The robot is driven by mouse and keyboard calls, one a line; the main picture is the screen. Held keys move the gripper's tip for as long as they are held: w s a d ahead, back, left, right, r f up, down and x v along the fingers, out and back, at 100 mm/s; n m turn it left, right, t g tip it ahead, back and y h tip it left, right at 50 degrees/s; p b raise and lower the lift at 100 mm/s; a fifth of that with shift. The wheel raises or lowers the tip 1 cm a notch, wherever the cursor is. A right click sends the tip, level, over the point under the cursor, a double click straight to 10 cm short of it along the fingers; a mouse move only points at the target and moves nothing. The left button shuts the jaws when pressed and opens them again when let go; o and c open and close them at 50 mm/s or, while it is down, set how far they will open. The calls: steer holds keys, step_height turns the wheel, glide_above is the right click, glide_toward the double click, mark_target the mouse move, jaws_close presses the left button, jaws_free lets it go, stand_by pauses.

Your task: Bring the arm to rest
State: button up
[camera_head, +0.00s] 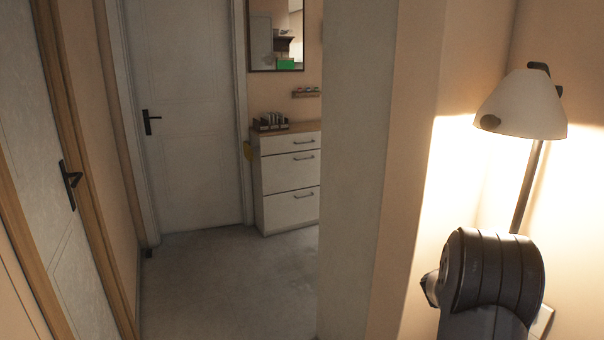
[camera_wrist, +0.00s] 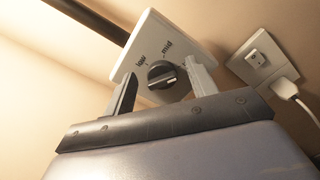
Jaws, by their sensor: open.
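My gripper (camera_wrist: 161,72) shows in the wrist view with its two fingers apart, one dark and one light grey. It is open and holds nothing. Between the fingers, a black dial knob (camera_wrist: 163,75) sits on a white plate (camera_wrist: 160,35) marked "low" and "mid". I cannot tell whether the fingers touch the knob or plate. In the head view, my dark arm link (camera_head: 495,270) is at the lower right, in front of the lamp pole.
A lit lamp (camera_head: 524,105) stands at the right, close above my arm. A wall socket with a plug (camera_wrist: 262,62) is right of the fingers. A wall edge (camera_head: 355,170) separates this corner from clear floor (camera_head: 220,275), a drawer cabinet (camera_head: 288,180) and doors.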

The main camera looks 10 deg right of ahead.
steer(key=shift+w+r+n+p, duration=0.1)
steer(key=shift+r+n+p, duration=0.15)
steer(key=shift+n+p, duration=1.5)
steer(key=shift+f+m+p, duration=0.2)
steer(key=shift+m+p, duration=0.05)
steer(key=shift+p, duration=1)
